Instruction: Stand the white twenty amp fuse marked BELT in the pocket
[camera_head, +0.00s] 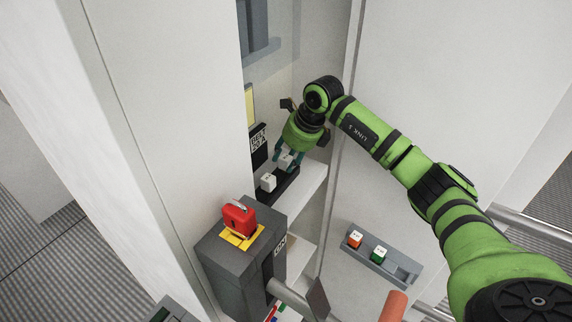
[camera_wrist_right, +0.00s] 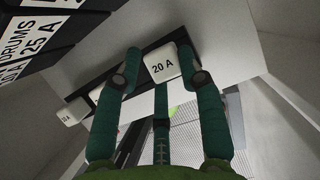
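A white fuse marked 20 A (camera_wrist_right: 163,66) stands between the fingers of my right gripper (camera_wrist_right: 160,72) in the wrist view. The fingers are spread around it, with a small gap at the left finger. In the head view this fuse (camera_head: 285,163) is at the far part of a black strip (camera_head: 284,188), below my right gripper (camera_head: 289,158). Whether it is seated in a pocket is hidden. A black label reading BELT 20 A (camera_head: 259,141) is on the wall beside the strip. The word BELT on the fuse is not readable. My left gripper is out of view.
A second white fuse (camera_head: 268,181) is at the near part of the strip; a white fuse (camera_wrist_right: 71,113) also shows at the wrist view's left. A grey box with a red switch (camera_head: 239,219) stands in front. A door rack (camera_head: 400,268) holds orange and green fuses.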

